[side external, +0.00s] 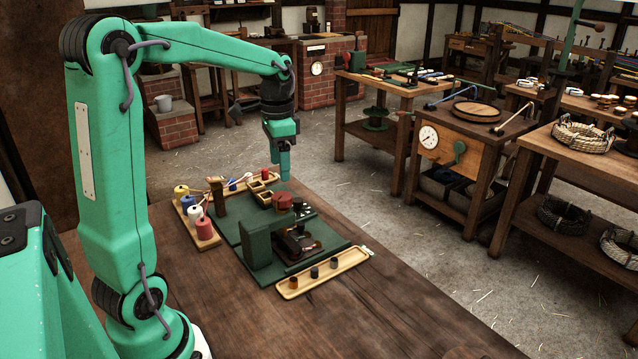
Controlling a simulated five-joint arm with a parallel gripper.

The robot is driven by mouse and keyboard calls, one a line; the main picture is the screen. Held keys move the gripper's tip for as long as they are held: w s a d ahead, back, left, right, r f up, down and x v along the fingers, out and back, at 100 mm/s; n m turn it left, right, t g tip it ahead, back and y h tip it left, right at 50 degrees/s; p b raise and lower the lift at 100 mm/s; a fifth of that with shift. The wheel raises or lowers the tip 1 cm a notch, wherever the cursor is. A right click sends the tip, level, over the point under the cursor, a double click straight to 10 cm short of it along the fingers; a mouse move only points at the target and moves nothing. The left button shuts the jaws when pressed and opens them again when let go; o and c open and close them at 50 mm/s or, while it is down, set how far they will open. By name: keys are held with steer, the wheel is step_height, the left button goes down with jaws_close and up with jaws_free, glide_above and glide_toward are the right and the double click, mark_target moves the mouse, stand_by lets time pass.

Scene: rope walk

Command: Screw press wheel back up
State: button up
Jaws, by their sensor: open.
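My gripper (284,172) hangs pointing down, open, above the far side of the work area, with nothing seen between its fingers. Below it, a small red round piece (283,201), which looks like the press wheel, sits at the far part of a green board (228,228). The gripper is above it and apart from it. A green upright block (257,242) and a dark low device (298,242) stand on the board nearer the camera. The wheel's screw and underside are too small to make out.
A wooden rack of coloured spools (205,230) stands left of the board. A divided wooden box (262,188) lies at its far edge. A pale tray (322,272) with several small dark pieces lies in front. The brown tabletop (370,315) is clear at front right.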

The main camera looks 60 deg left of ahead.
mark_target(282, 196)
steer(key=shift+f, duration=0.1)
steer(key=shift+f, duration=3.8)
steer(key=c, duration=1)
